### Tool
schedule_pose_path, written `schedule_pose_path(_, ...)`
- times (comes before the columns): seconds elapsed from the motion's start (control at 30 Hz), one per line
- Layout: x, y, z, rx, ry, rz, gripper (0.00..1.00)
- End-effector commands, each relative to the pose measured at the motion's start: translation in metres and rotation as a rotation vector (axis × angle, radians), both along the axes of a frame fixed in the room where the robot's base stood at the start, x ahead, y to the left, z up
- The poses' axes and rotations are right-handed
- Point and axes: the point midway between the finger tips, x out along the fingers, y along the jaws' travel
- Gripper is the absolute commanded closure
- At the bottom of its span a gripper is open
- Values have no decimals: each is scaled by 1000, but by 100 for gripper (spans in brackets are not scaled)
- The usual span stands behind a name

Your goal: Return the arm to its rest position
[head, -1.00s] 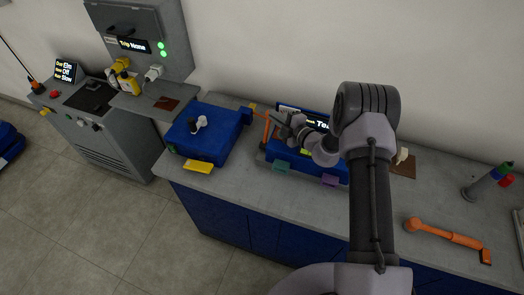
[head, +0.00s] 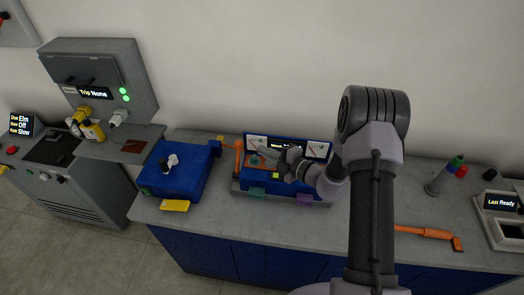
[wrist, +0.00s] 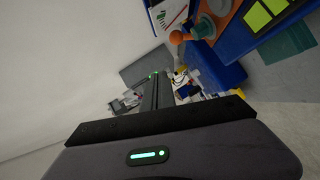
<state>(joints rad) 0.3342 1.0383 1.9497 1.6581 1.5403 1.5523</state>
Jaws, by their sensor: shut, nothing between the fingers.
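My arm rises on the right side of the head view and bends over toward the bench. My gripper (head: 272,157) points left in front of the blue instrument panel (head: 289,143) and hides part of it. It is shut and empty. In the wrist view my gripper's dark fingers (wrist: 155,92) show close together beyond the housing with its green light. I cannot tell how far the gripper is from the panel.
A blue box (head: 180,178) stands on the bench, left of the panel. A grey cabinet cart (head: 72,170) is at the far left. An orange tool (head: 425,233) lies right of my arm. A grey tray unit (head: 500,218) is at the right edge. Bare bench (head: 215,225) shows in front.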

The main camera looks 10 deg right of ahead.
Motion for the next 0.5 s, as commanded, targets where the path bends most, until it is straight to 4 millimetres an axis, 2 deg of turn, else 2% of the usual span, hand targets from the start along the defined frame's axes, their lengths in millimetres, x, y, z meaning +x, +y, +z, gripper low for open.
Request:
schedule_pose_path(0.27, 0, 1, 0, -2, -1, 2, 100)
schedule_pose_path(0.33, -2, 8, 7, -40, -34, 43, 100)
schedule_pose_path(0.37, -5, 16, 14, -82, -69, 87, 100)
schedule_pose_path(0.43, -23, 47, 39, -255, -218, 268, 100)
schedule_pose_path(0.47, -38, 63, 52, -358, -309, 371, 100)
schedule_pose_path(0.5, -63, 83, 66, -512, -451, 523, 100)
